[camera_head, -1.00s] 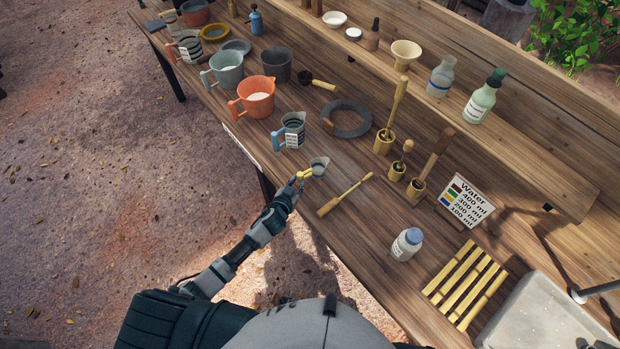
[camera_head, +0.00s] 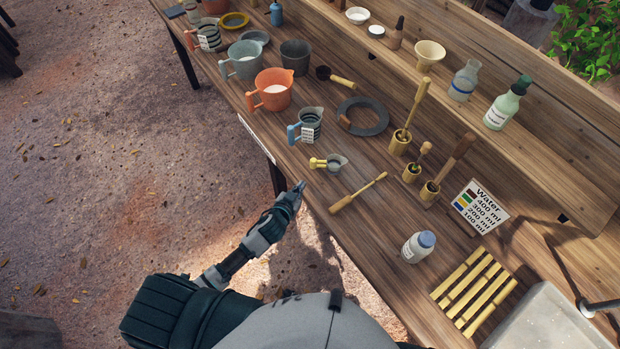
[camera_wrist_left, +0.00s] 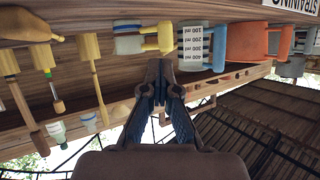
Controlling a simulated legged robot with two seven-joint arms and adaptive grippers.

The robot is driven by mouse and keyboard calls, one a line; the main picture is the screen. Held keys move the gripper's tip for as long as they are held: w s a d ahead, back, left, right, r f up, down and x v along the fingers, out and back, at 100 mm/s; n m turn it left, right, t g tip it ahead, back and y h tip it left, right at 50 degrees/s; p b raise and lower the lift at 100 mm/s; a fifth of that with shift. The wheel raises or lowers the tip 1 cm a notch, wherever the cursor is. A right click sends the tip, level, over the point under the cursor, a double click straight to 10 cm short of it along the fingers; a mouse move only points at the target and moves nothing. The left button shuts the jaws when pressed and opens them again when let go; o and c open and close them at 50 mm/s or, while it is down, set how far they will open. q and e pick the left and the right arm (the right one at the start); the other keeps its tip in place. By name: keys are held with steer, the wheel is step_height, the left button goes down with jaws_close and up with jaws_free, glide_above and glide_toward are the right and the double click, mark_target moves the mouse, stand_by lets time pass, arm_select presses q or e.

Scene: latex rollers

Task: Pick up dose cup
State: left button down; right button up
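The dose cup (camera_head: 337,162) is a small grey cup with a yellow handle, standing near the front edge of the bench in the head view, handle pointing left. It also shows in the left wrist view as a pale cup (camera_wrist_left: 129,44) with yellow handle parts beside it. My left gripper (camera_head: 300,187) is in front of the bench edge, apart from the cup and below left of it. In the left wrist view the fingertips of my left gripper (camera_wrist_left: 160,68) come together with nothing between them. My right gripper is not in view.
A striped measuring jug (camera_head: 312,124) with a blue handle and an orange jug (camera_head: 274,88) stand behind and left of the cup. A wooden tool (camera_head: 357,194) lies to its right. A white bottle (camera_head: 418,246) stands further right. Ground in front of the bench is clear.

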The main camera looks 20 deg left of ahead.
arm_select(q)
steer(key=s+d+r, duration=0.1)
steer(key=s, duration=0.8)
steer(key=shift+s+r+b, duration=0.2)
steer(key=shift+s+b, duration=0.1)
steer(key=c, duration=1.2)
jaws_free()
steer(key=shift+a+f, duration=0.2)
steer(key=shift+a, duration=0.9)
steer(key=shift+c, duration=0.2)
steer(key=o, duration=0.4)
steer(key=shift+d, duration=0.1)
steer(key=o, duration=0.4)
steer(key=shift+d+r, duration=0.1)
steer(key=shift+d, duration=0.2)
steer(key=shift+c, duration=0.2)
steer(key=shift+o, duration=0.5)
steer(key=shift+d+r, duration=0.1)
steer(key=shift+d, duration=0.75)
steer(key=v, duration=1.2)
steer(key=shift+a, duration=0.25)
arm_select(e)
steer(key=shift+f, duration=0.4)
